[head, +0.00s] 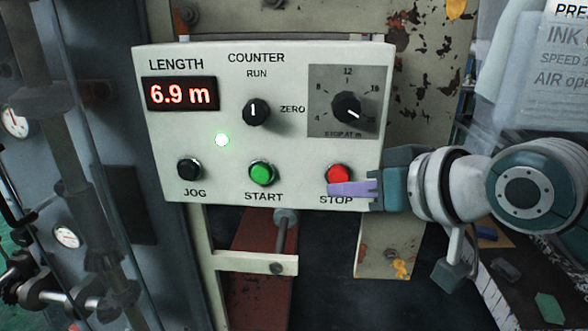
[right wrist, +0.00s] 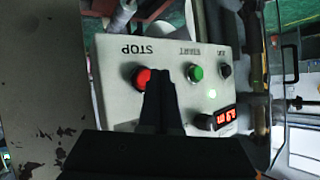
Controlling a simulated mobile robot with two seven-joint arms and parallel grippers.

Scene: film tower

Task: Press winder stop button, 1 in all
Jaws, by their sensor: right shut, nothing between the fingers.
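The red stop button (head: 339,174) sits at the lower right of a pale control panel (head: 225,185), above the word STOP. My right gripper (head: 333,189) is shut and empty, coming in from the right. Its fingertips overlap the lower edge of the button in the head view. In the right wrist view the stop button (right wrist: 142,77) shows beside the dark fingers (right wrist: 158,72). I cannot tell whether they touch it. The length display (head: 180,94) reads 6.9 m, and a green lamp (head: 222,140) is lit. My left gripper is not in view.
The green start button (head: 262,173) and black jog button (head: 189,169) sit left of the stop button. A counter knob (head: 256,112) and a stop-at dial (head: 352,108) are above. Gauges and pipes stand at the left, and a paper sign (head: 560,50) hangs at upper right.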

